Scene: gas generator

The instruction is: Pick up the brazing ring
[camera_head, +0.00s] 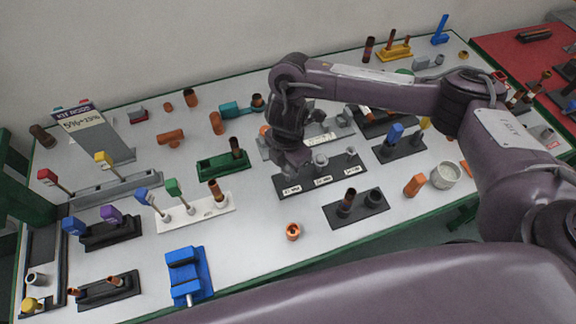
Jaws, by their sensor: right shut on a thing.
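My right gripper (291,168) points down at the left end of a dark stand (322,178) with several white labels. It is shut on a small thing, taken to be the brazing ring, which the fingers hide. I cannot tell whether that thing still touches the stand. Grey round pieces (320,160) sit along the stand to the right of the gripper. My left gripper is not in view.
A green holder (222,165) stands left of the gripper, and a dark holder with copper tubes (356,208) stands in front to the right. A copper fitting (293,231) lies loose near the front edge. A blue vise (187,275) stands front left.

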